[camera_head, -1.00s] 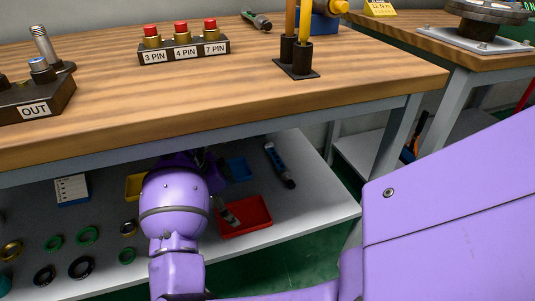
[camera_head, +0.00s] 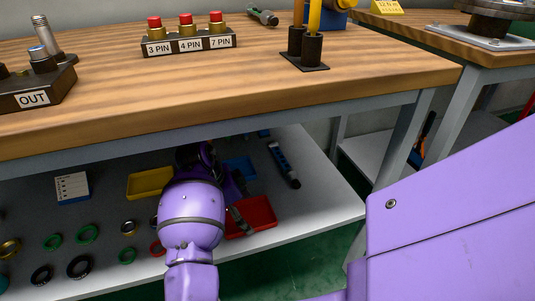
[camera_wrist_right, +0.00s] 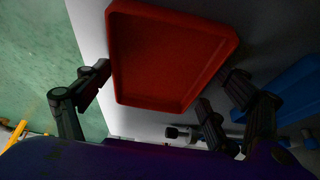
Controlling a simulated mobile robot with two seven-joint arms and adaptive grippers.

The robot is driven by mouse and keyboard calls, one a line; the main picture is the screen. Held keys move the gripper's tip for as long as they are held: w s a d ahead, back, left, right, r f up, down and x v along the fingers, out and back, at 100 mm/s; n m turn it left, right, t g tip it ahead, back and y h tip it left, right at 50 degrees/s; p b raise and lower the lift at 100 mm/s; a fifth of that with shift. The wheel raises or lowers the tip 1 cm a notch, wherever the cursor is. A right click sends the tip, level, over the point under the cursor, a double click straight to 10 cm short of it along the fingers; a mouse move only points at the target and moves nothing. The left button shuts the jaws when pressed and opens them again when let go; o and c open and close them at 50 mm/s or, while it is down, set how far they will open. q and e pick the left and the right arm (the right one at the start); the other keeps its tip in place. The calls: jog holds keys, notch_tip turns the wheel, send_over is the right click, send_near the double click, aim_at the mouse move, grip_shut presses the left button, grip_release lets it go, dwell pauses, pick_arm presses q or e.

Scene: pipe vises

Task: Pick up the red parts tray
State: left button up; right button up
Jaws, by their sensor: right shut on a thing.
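The red parts tray (camera_head: 262,213) is on the grey lower shelf under the wooden bench, partly hidden by my right arm. My right gripper (camera_head: 240,217) is at the tray, with one dark finger showing against it. In the right wrist view the red tray (camera_wrist_right: 170,60) fills the space between the dark fingers, one on its left and one on its right. The gripper is shut on the tray. Whether the tray is clear of the shelf cannot be told. My left gripper is not in view.
A blue tray (camera_head: 240,167) and a dark blue tool (camera_head: 284,165) lie behind the red tray. A yellow tray (camera_head: 150,182) and several rings lie to the left. The bench top (camera_head: 200,95) overhangs the shelf (camera_head: 320,205). The shelf's right end is bare.

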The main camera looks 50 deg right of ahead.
jog(key=shift+r, duration=0.1)
jog(key=shift+c, duration=0.8)
